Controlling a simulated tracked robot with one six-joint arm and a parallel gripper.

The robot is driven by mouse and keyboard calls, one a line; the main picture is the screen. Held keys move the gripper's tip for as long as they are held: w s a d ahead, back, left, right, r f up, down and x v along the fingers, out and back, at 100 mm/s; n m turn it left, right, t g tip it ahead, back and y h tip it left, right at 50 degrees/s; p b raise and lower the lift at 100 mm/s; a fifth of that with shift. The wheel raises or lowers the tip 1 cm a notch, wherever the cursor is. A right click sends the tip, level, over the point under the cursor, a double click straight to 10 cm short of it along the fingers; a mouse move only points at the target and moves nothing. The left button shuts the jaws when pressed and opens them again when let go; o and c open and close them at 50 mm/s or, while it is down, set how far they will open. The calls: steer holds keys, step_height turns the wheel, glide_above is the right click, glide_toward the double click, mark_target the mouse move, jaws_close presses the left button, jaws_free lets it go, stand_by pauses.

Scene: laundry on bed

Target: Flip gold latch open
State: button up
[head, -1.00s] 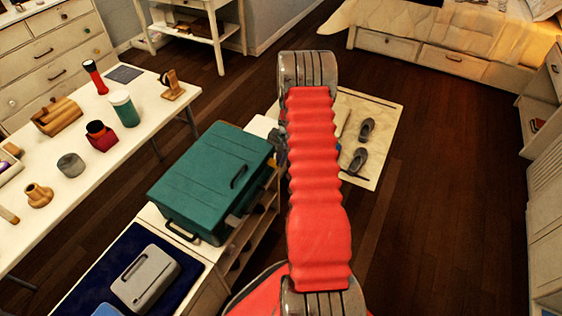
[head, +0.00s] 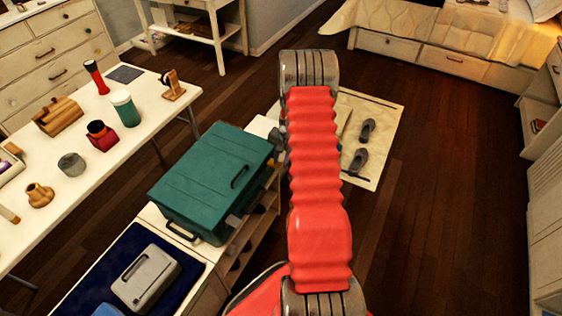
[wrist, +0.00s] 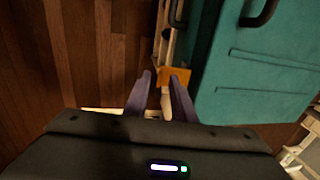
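The teal case (head: 212,172) sits closed on a low white shelf unit, with a dark handle on its lid. In the wrist view the case (wrist: 265,75) fills the right side. A gold-orange latch (wrist: 176,75) sticks out at the case's left edge there. My gripper (wrist: 162,80) has two purple-grey fingers with a gap between them. The right fingertip overlaps the latch in the picture, and the left fingertip is left of it. I cannot tell whether the finger touches the latch. In the head view my red arm hides most of the gripper, and I cannot make out the gold latch.
A grey case (head: 147,278) lies on a dark blue mat beside the teal case. A white table (head: 75,205) with cups and jars stands left. A pale board (head: 385,120) with dark shoes lies on the floor behind my arm. Wooden floor is clear at right.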

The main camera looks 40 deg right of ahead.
step_height(320, 180, up, 13)
steer(key=s, duration=0.2)
steer(key=shift+d, duration=0.35)
stand_by(0.6)
steer(key=s+a+n+g, duration=0.1)
steer(key=s+a+n, duration=0.1)
steer(key=s+a, duration=0.25)
steer(key=s+a+r+n+t, duration=0.1)
steer(key=s+a+r+n, duration=0.3)
steer(key=a+r, duration=0.6)
steer(key=s+a+r+n+t, duration=0.2)
steer(key=s+a+r+n, duration=0.2)
steer(key=a+r, duration=0.6)
steer(key=s+a+r+n+t, duration=0.2)
steer(key=s+a+r+n, duration=0.2)
steer(key=s+a+r, duration=0.4)
steer(key=a+r, duration=0.2)
steer(key=a, duration=0.4)
steer(key=shift+h, duration=0.3)
steer(key=shift+r, duration=0.1)
